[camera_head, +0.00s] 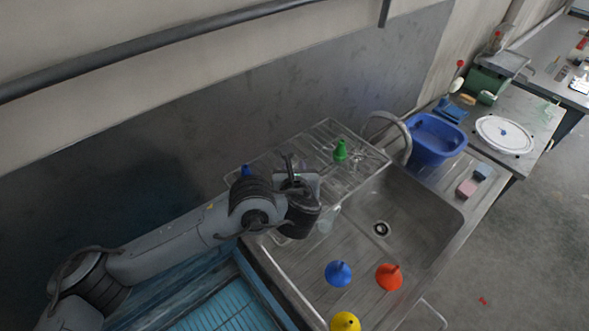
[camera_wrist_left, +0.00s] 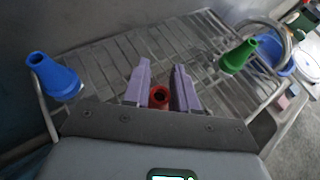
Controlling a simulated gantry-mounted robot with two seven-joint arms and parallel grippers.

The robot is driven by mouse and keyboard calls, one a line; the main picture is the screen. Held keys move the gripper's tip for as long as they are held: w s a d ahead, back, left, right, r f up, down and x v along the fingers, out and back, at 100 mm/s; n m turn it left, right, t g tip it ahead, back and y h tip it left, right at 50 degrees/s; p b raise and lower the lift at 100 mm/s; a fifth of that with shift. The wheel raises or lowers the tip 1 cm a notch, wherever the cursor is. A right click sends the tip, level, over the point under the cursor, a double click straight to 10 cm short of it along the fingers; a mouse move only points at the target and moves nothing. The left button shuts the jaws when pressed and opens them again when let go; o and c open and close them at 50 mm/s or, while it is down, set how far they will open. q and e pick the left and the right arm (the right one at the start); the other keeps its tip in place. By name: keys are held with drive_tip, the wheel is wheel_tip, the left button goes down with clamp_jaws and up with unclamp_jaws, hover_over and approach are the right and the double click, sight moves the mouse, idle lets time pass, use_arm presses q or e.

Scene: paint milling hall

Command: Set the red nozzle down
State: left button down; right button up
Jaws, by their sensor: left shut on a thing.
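The red nozzle (camera_wrist_left: 160,97) is between the two purple fingers of my left gripper (camera_wrist_left: 161,78) in the left wrist view. The gripper is shut on it, and its open round end faces the camera. The wire drying rack (camera_wrist_left: 110,55) lies beyond and below the fingers; I cannot tell whether the nozzle touches it. In the head view my left wrist is over the near part of the rack (camera_head: 325,133), and the red nozzle is hidden. A blue nozzle (camera_wrist_left: 52,75) is left of the gripper and a green nozzle (camera_wrist_left: 239,56) is right of it, both at the rack.
The steel sink (camera_head: 420,215) is right of the rack. Blue (camera_head: 338,273), orange-red (camera_head: 389,277) and yellow (camera_head: 345,321) funnels stand at its near side. A blue basin (camera_head: 436,138) stands beyond the sink. Rack space between the green nozzle and my wrist looks clear.

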use_arm(q)
drive_tip(key=c, duration=0.9)
unclamp_jaws()
drive_tip(key=shift+r, duration=0.1)
